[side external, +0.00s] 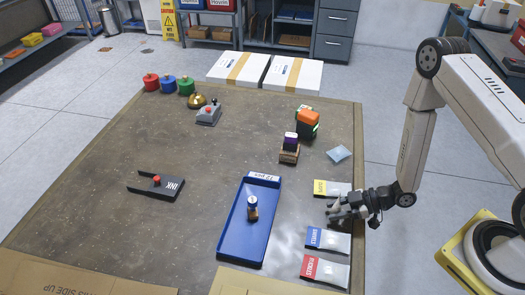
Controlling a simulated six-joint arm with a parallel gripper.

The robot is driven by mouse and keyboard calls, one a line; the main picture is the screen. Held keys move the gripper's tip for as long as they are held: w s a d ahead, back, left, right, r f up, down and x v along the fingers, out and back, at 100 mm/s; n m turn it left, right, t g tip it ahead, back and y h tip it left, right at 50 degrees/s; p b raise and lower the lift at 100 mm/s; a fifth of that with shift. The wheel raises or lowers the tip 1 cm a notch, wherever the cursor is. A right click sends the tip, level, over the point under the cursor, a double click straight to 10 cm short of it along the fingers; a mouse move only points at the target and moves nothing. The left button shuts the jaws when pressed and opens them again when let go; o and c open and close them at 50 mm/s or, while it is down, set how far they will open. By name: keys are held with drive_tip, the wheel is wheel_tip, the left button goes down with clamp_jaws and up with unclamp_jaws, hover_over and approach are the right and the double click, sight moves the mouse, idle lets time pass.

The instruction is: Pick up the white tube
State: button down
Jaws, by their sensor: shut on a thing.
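My gripper (340,210) is low over the right side of the brown table, between the yellow-labelled packet (333,188) and the blue-labelled packet (328,240). It is shut on a small pale thing at its fingertips. The fingers hide most of it, so I cannot tell for sure that it is the white tube, or whether it touches the table. No other white tube shows clearly.
A red-labelled packet (325,270) lies at the front right. A wooden block holder (289,152), a green-and-orange box (307,124) and a light blue packet (339,154) are farther back.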

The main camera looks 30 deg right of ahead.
drive_tip(key=shift+r, duration=0.1)
drive_tip(key=shift+r, duration=4.9)
